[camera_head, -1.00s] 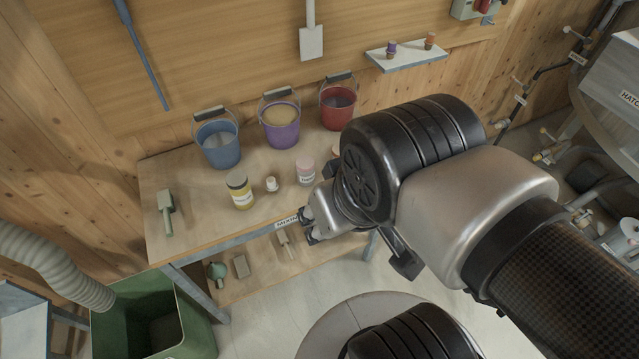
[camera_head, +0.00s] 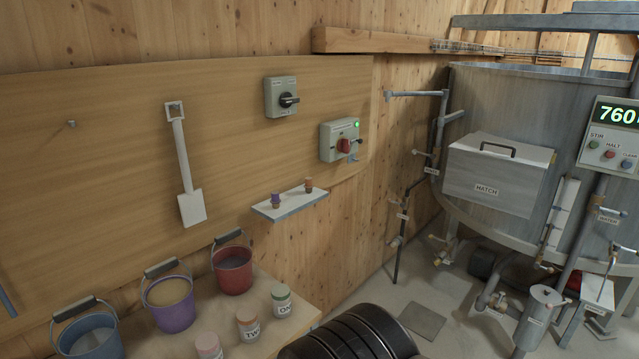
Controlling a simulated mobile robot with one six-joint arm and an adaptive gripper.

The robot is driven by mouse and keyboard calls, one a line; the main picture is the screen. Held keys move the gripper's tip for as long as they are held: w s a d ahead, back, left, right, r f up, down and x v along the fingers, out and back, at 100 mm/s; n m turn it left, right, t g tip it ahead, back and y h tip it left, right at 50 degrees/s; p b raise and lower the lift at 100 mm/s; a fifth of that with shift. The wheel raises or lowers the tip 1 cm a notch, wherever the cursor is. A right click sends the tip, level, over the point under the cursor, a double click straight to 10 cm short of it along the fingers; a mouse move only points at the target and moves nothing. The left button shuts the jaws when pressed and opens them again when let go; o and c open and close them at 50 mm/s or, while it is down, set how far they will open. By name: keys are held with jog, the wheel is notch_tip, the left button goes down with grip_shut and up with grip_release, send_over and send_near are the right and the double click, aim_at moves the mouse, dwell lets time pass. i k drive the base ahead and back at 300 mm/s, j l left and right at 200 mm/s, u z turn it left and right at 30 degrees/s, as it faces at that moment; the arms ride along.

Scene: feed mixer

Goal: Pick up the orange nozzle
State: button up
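The orange nozzle (camera_head: 308,184) stands upright on the right part of a small white wall shelf (camera_head: 291,207). A purple nozzle (camera_head: 275,200) of similar shape stands to its left on the same shelf. My gripper is out of the picture. Only a black rounded part of my arm shows at the bottom middle, below and to the right of the shelf and apart from it.
Red (camera_head: 233,270), purple (camera_head: 169,304) and blue (camera_head: 88,338) buckets stand on the bench with several labelled jars (camera_head: 281,300). A switch box (camera_head: 340,139) and a white scraper (camera_head: 186,165) are on the wall. The mixer (camera_head: 499,175) with pipes stands at right.

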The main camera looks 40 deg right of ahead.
aim_at(309, 186)
jog(key=z, duration=0.95)
